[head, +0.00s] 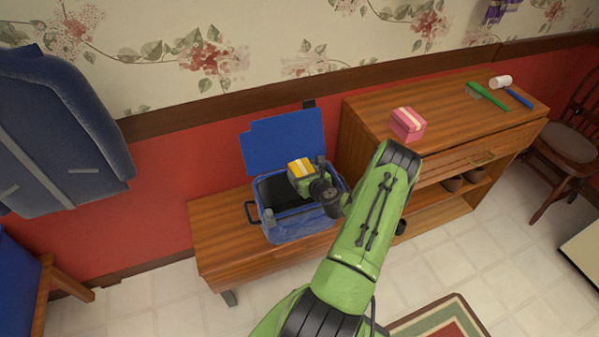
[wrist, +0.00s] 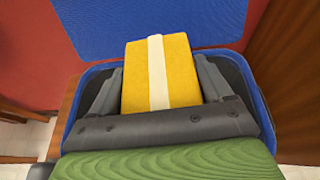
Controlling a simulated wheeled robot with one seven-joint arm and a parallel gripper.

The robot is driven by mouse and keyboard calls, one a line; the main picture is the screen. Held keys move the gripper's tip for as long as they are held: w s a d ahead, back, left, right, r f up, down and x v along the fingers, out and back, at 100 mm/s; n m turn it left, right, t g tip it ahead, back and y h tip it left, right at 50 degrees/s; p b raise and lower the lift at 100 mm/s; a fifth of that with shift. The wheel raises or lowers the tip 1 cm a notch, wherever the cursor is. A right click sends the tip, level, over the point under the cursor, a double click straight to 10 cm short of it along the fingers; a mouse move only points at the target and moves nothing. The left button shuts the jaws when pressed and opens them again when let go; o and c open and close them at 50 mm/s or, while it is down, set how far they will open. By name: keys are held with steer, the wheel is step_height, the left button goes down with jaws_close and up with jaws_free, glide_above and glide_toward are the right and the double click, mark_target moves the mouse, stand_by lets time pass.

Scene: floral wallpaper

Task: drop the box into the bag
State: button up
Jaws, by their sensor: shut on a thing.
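A yellow box (head: 300,167) with a pale band is held in my gripper (head: 307,172). In the wrist view the yellow box (wrist: 160,72) sits between the two dark fingers of my gripper (wrist: 160,92), which are shut on it. The blue bag (head: 290,228) stands open on a low wooden bench, its blue lid (head: 284,143) raised against the wall. The box is over the bag's opening. The blue rim (wrist: 262,95) also shows around my gripper in the wrist view. My gripper hides part of the bag's inside.
The low bench (head: 222,238) has free room left of the bag. A taller wooden cabinet (head: 455,128) stands close on the right, bearing a pink box (head: 408,125), a green brush (head: 487,96) and a white-headed tool with a blue handle (head: 511,90). A blue jacket (head: 55,140) hangs left.

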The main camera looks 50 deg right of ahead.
step_height(320, 180, down, 4)
steer(key=shift+r+b, duration=0.2)
steer(key=shift+b, duration=0.95)
steer(key=shift+r, duration=0.1)
steer(key=o, duration=1.1)
steer(key=p+v, duration=0.3)
steer(key=v, duration=1.2)
steer(key=shift+s+a+r, duration=0.2)
steer(key=shift+s+r, duration=0.05)
